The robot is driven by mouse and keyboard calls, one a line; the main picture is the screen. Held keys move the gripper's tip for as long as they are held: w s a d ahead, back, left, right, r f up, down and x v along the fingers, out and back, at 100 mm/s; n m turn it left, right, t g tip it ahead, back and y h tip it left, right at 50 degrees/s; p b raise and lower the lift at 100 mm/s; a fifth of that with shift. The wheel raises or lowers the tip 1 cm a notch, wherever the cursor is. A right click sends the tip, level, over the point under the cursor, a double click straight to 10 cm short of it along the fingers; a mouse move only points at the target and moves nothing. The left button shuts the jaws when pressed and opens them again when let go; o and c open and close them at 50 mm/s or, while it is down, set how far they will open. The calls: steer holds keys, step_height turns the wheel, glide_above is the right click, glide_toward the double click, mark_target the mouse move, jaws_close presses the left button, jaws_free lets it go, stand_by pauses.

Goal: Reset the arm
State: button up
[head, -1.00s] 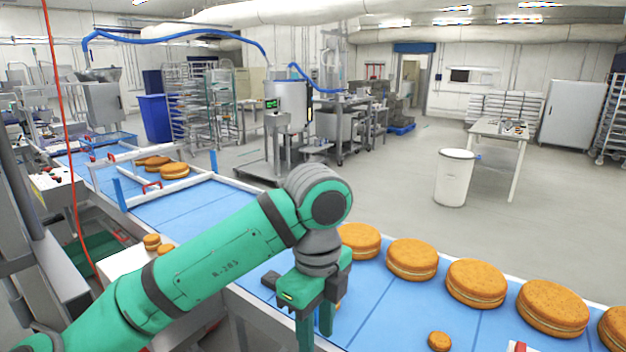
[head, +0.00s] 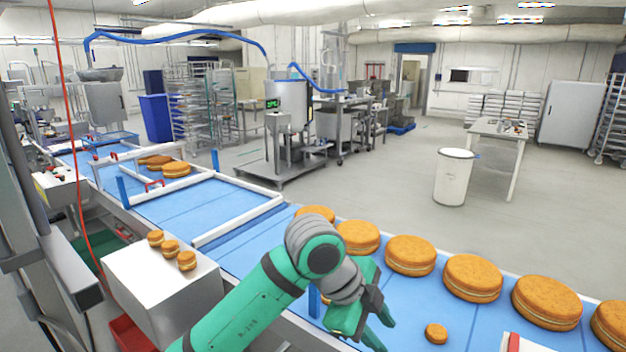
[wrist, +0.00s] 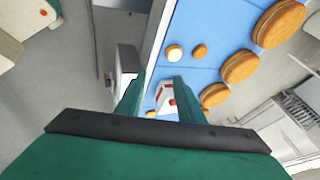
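My arm is green with grey joints and reaches over the blue conveyor belt (head: 240,255) from the bottom of the head view. My gripper (head: 382,333) is tilted toward the lower right, above the belt. In the wrist view, its two green fingers (wrist: 159,85) stand apart with nothing held between them. A small filled round (head: 436,333) lies on the belt to the right of the fingers, apart from them. It also shows in the wrist view (wrist: 199,51), beside a small pale-topped round piece (wrist: 174,53).
Large filled rounds (head: 410,255) line the belt's far side. A pale box (head: 165,275) with 3 small rounds stands left of my arm. A red-and-white part (head: 514,342) sits at the near belt edge. A white bin (head: 454,176) stands on open floor beyond.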

steer(key=w+d+f+n+t+h, duration=0.1)
steer(key=w+d+n+t+h, duration=0.1)
steer(key=d+n+t+h, duration=0.25)
steer(key=w+d+f+n+t+h, duration=0.2)
steer(key=d+n+h, duration=0.25)
steer(key=d, duration=0.25)
steer(key=s+a+f+n+t+y, duration=0.4)
steer(key=s+a+f+n+y, duration=0.3)
steer(key=f, duration=0.4)
steer(key=s+a+f+n+t+y, duration=0.4)
steer(key=s+a+f+n+t, duration=0.15)
steer(key=f+n, duration=0.45)
steer(key=s+a+f+y, duration=0.1)
steer(key=s+a, duration=0.2)
steer(key=s, duration=0.5)
steer(key=s+a+f+m+g+y, duration=0.1)
steer(key=s+a, duration=0.3)
steer(key=s, duration=0.5)
steer(key=s+a+f+m+g+y, duration=0.1)
steer(key=s+a, duration=0.3)
steer(key=s, duration=0.4)
steer(key=shift+s+a+f+y, duration=0.25)
steer(key=shift+f+y, duration=0.1)
steer(key=shift+y, duration=0.15)
